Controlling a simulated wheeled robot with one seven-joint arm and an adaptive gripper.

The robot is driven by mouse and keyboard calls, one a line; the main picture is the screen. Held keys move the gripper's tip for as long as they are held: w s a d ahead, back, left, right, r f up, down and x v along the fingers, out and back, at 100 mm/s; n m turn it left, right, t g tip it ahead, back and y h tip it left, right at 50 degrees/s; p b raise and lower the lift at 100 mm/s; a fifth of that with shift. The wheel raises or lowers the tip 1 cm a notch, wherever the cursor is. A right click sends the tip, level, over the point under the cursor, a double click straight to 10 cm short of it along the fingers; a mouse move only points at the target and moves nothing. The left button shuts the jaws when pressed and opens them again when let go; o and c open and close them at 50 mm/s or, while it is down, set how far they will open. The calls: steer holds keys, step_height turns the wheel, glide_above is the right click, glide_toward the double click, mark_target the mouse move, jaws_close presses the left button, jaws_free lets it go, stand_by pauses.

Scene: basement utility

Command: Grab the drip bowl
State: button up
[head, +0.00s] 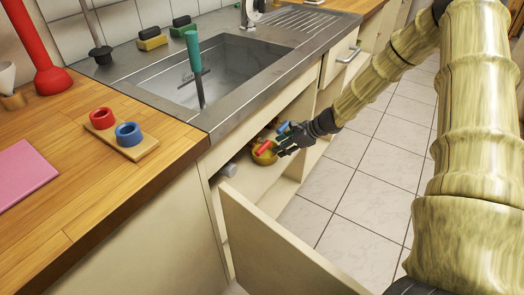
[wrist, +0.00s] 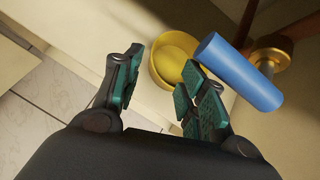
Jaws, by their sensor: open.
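The drip bowl is most likely the round yellow bowl (head: 264,158) on the floor of the open cabinet under the sink. In the wrist view the bowl (wrist: 168,60) lies beyond my fingertips, its right side partly hidden by my right finger. My gripper (head: 284,141) reaches into the cabinet opening at the bowl's right side in the head view. In the wrist view my gripper (wrist: 158,72) is open, with nothing between its fingers. Whether a finger touches the bowl I cannot tell.
A red piece (head: 263,148) shows at the bowl. A pale cylinder (head: 229,170) lies to its left. The open cabinet door (head: 275,250) stands in front.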

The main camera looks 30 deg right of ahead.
mark_target(267, 164)
steer(key=b+x, duration=0.1)
steer(key=x, duration=0.3)
steer(key=shift+w+f, duration=0.1)
steer(key=shift+f, duration=0.25)
steer(key=b+x, duration=0.1)
steer(key=x, duration=0.2)
steer(key=shift+a+f+b, duration=0.1)
steer(key=shift+f+b, duration=0.3)
steer(key=shift+f, duration=0.1)
steer(key=shift+w+a+f, duration=0.4)
jaws_close()
